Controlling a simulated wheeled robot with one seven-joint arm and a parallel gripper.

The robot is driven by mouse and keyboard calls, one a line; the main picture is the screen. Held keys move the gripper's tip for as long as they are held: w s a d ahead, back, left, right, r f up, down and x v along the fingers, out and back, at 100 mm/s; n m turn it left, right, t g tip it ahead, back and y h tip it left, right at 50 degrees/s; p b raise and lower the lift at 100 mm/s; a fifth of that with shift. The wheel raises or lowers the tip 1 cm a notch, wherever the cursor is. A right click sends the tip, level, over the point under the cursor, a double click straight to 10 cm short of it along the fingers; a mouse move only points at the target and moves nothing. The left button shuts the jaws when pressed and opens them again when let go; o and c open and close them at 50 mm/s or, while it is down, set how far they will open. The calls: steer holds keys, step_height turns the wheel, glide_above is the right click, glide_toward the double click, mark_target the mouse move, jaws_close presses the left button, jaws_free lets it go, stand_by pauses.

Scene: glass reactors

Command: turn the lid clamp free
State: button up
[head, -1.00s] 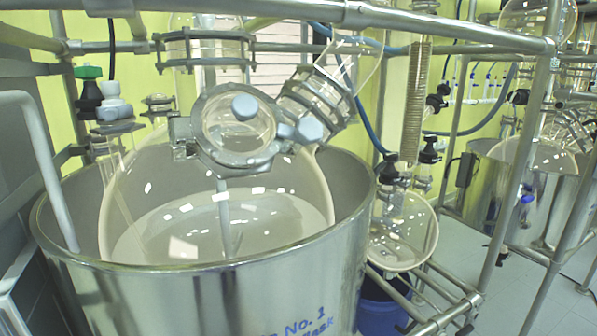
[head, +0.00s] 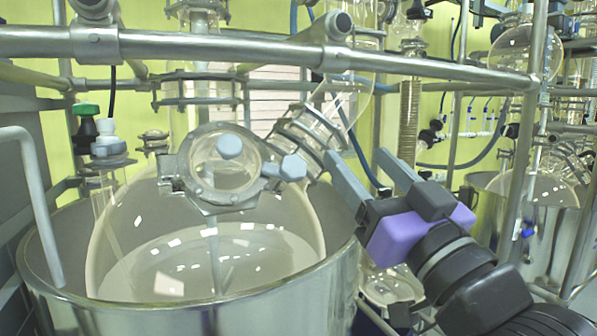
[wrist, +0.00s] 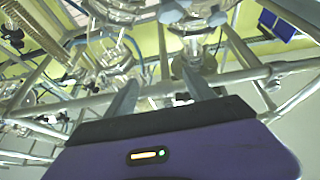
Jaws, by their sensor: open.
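The round glass lid (head: 225,172) sits in a grey metal ring on the front neck of the large glass vessel, with a pale blue-grey knob (head: 230,146) at its centre. The lid clamp (head: 291,168) shows as a pale blue-grey knob at the right side of that ring. My gripper (head: 360,157) is to the right of the clamp, apart from it, its two grey fingers spread and pointing up and left. Nothing is between the fingers. In the wrist view my gripper (wrist: 160,78) is open too. I cannot make out the clamp there.
The vessel stands in a steel tub (head: 190,312). A thick steel rail (head: 220,46) crosses above the lid. A tilted glass neck with a metal collar (head: 308,135) stands just behind the clamp. An upright post (head: 519,150) is to the right of my arm.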

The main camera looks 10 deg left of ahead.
steer(key=a+r+n+g, duration=0.2)
steer(key=a+g, duration=0.1)
steer(key=a, duration=0.1)
steer(key=g+h, duration=0.1)
steer(key=g, duration=0.1)
glide_toward(297, 169)
steer(key=x, duration=0.2)
steer(key=shift+m, duration=0.3)
steer(key=p+x, duration=0.2)
steer(key=x, duration=0.5)
steer(key=shift+w+a, duration=0.15)
steer(key=shift+a, duration=0.05)
steer(key=c, duration=1.4)
steer(key=shift+o, duration=0.2)
